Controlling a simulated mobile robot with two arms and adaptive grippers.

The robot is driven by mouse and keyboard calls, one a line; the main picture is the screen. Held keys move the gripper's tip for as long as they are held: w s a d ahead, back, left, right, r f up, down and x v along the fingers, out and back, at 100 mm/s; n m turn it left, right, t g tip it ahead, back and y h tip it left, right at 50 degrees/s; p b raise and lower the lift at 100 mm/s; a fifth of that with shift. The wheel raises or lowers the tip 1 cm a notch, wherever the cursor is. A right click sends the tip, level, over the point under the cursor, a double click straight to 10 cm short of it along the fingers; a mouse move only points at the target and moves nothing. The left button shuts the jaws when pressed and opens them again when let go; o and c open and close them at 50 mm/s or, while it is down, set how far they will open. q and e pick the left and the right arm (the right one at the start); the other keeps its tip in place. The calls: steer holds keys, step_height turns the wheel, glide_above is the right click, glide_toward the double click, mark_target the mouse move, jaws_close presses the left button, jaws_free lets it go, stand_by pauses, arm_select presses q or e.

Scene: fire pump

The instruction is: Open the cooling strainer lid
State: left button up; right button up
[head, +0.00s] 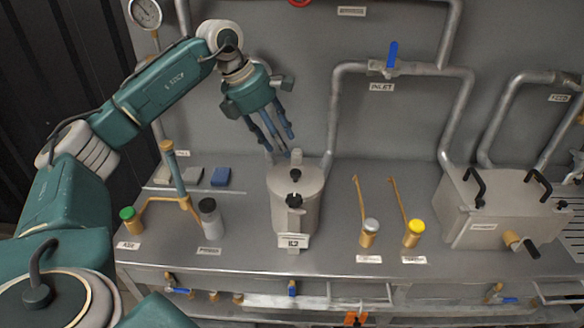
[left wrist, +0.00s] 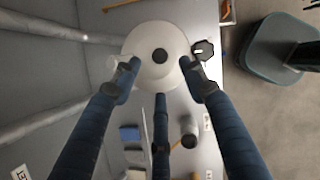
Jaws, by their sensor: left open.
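The cooling strainer (head: 292,218) is a round grey metal pot standing on the bench in the middle of the head view. Its lid (head: 305,172) is on, with a small dark knob on top; a dark-handled clamp (head: 294,200) is on the front. In the left wrist view, the lid (left wrist: 148,73) is a pale disc with a dark knob (left wrist: 160,56) at its centre. My left gripper (head: 280,148) is open and empty, its blue fingers pointing down just above the lid's back. In the left wrist view its fingertips (left wrist: 160,72) are spread around the lid's near part. Contact is unclear.
Left of the strainer stand a bottle (head: 210,216), a green-capped fitting (head: 131,220) and small blocks (head: 221,176). Right are grey-capped (head: 370,232) and yellow-capped (head: 413,233) fittings with rods, then a metal box (head: 485,208). An inlet pipe (head: 333,120) runs behind.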

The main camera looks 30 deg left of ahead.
mark_target(295, 172)
arm_select(q)
steer(key=p+x, duration=0.1)
steer(key=x, duration=0.2)
steer(key=p+x, duration=0.1)
steer(key=x, duration=0.5)
steer(key=shift+s+a+f+p, duration=0.1)
steer(key=shift+a+f+p, duration=0.15)
steer(key=shift+p, duration=0.15)
steer(key=shift+w+d+f, duration=0.15)
steer(key=shift+w+f, duration=0.1)
steer(key=shift+f, duration=0.35)
jaws_close()
